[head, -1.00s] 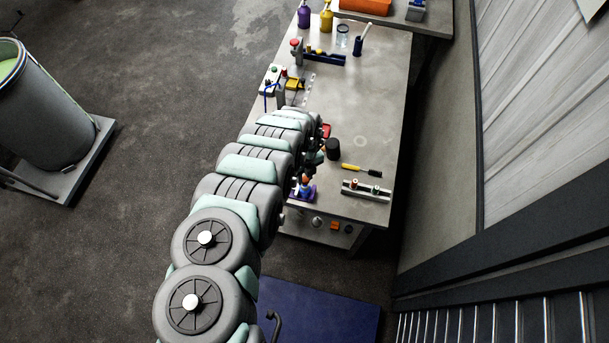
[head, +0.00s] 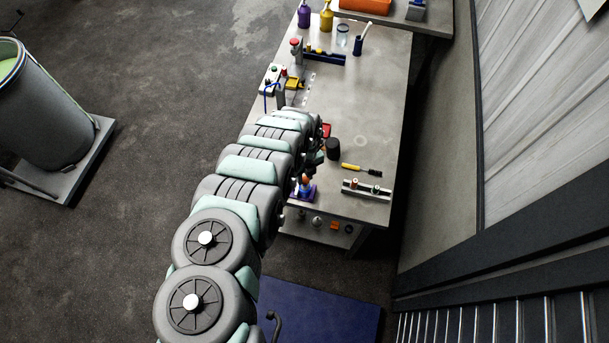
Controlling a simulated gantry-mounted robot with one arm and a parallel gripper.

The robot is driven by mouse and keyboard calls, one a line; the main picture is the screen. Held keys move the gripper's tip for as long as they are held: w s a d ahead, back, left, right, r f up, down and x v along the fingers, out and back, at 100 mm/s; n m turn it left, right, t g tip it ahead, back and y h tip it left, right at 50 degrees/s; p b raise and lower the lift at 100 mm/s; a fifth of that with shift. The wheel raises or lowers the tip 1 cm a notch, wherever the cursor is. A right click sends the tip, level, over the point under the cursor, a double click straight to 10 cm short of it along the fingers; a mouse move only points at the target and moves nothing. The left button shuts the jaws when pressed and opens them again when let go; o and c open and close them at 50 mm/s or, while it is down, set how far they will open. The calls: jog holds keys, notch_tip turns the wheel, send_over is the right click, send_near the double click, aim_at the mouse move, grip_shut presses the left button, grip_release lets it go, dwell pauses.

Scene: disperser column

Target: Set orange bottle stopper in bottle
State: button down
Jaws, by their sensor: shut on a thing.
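The bottle (head: 304,190), small and bluish, stands in a purple holder at the near left edge of the workbench. The orange bottle stopper (head: 305,179) shows as a small orange spot directly above the bottle. My gripper (head: 307,173) is small and dark at the end of my arm, at the stopper, and is shut on it. My arm hides part of the gripper and the left side of the holder. At this size I cannot tell whether the stopper touches the bottle's mouth or is inside it.
On the grey workbench (head: 375,120), a black cylinder (head: 333,148), a yellow-and-black tool (head: 361,169) and a metal rail fixture (head: 366,189) lie right of my gripper. A red item (head: 326,130) is close behind. The bench's far right part is clear.

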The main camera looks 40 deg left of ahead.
jog(key=shift+f+b, duration=0.75)
jog(key=shift+f, duration=0.3)
dwell(0.6)
jog(key=c, duration=0.5)
grip_release()
jog(key=shift+r+p, duration=2.7)
jog(key=shift+r, duration=0.9)
jog(key=shift+f, duration=0.1)
